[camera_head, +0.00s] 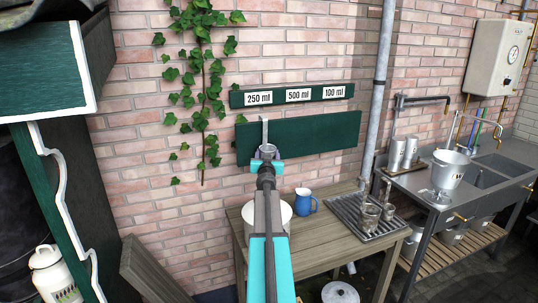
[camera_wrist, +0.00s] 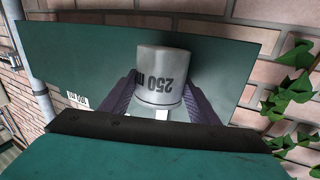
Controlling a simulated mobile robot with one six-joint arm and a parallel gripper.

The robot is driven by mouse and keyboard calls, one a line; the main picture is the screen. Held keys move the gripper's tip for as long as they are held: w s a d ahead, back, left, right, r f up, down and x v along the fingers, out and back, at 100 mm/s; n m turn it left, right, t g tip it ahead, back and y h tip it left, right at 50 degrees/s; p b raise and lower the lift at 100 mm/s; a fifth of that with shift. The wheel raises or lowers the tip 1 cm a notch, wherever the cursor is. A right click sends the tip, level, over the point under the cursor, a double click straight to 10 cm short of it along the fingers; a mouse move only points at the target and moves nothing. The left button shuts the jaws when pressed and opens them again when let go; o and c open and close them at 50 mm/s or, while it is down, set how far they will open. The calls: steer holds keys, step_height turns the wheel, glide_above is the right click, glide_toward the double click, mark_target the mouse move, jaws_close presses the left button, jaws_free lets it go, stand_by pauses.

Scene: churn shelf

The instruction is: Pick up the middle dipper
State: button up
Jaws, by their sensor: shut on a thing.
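A grey metal dipper (camera_head: 265,131) has its upright handle in front of the lower dark green board (camera_head: 318,137), below the 250 ml label (camera_head: 258,98). In the wrist view its cup (camera_wrist: 160,65) shows "250 ml" upside down. My gripper (camera_head: 267,157) is shut on this cup, with a purple finger on each side. I cannot tell whether the handle still rests on a hook. Two metal dippers (camera_head: 370,218) (camera_head: 388,210) stand on the grey drain rack (camera_head: 350,210); their sizes are not readable.
The upper green board (camera_head: 340,92) carries the labels 250 ml, 500 ml and 100 ml. A blue jug (camera_head: 306,202) and a white pot (camera_head: 284,222) stand on the wooden table (camera_head: 315,255) below. A grey pipe (camera_head: 382,70) runs up right of the boards. Ivy (camera_head: 198,75) climbs on the left.

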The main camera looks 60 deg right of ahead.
mark_target(267, 142)
step_height(267, 142, up, 5)
steer(key=p, duration=0.4)
steer(key=shift+r, duration=0.2)
steer(key=s+a+p, duration=0.5)
steer(key=s+a, duration=0.6)
steer(key=s, duration=0.4)
steer(key=shift+s+a+p, duration=0.35)
steer(key=shift+s, duration=0.05)
steer(key=shift+w, duration=0.15)
stand_by(0.4)
